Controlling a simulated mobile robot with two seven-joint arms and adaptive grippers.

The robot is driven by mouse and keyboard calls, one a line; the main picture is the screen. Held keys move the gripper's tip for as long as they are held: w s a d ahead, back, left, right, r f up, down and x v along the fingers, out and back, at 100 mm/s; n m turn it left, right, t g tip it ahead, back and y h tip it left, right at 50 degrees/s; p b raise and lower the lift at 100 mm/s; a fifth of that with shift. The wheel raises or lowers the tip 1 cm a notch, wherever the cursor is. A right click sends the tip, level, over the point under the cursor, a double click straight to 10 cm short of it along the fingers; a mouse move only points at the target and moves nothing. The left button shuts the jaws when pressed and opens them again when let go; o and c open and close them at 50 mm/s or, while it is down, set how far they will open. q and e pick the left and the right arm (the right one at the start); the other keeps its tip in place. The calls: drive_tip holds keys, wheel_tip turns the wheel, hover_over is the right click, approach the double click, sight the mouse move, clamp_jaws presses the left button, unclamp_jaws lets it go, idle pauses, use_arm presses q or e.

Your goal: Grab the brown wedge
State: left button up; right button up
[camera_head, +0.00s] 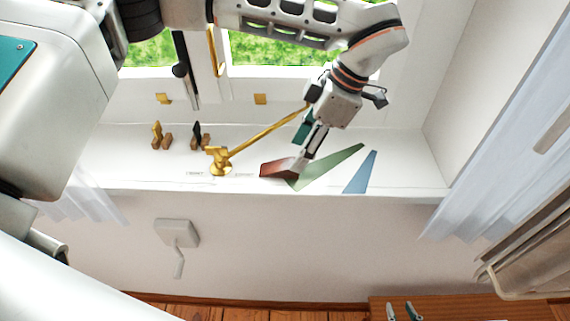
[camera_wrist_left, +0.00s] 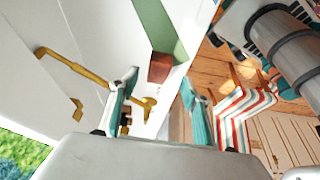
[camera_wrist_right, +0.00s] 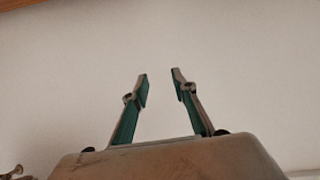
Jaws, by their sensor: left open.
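The brown wedge (camera_head: 277,169) lies on the white window sill, its right end against or overlapping the green wedge (camera_head: 335,164). My left gripper (camera_head: 302,152) is open just above and behind the brown wedge's right end; one finger overlaps that end in the head view. I cannot tell whether they touch. In the left wrist view the brown wedge (camera_wrist_left: 160,67) shows beyond and between the open fingers, with nothing held. My right gripper (camera_wrist_right: 160,72) is open and empty, facing a plain pale surface.
A blue wedge (camera_head: 361,172) lies right of the green one. A brass window stay (camera_head: 262,134) runs close to the left gripper, its base (camera_head: 219,161) left of the brown wedge. Curtains (camera_head: 515,140) hang at right. The sill's right end is clear.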

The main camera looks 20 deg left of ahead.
sight(286, 163)
use_arm(q)
drive_tip(key=x, duration=0.2)
drive_tip(key=a+p+x, duration=0.1)
drive_tip(key=x, duration=0.1)
drive_tip(key=shift+a+f, duration=0.15)
drive_tip(key=shift+f, duration=0.35)
drive_tip(key=c, duration=1.2)
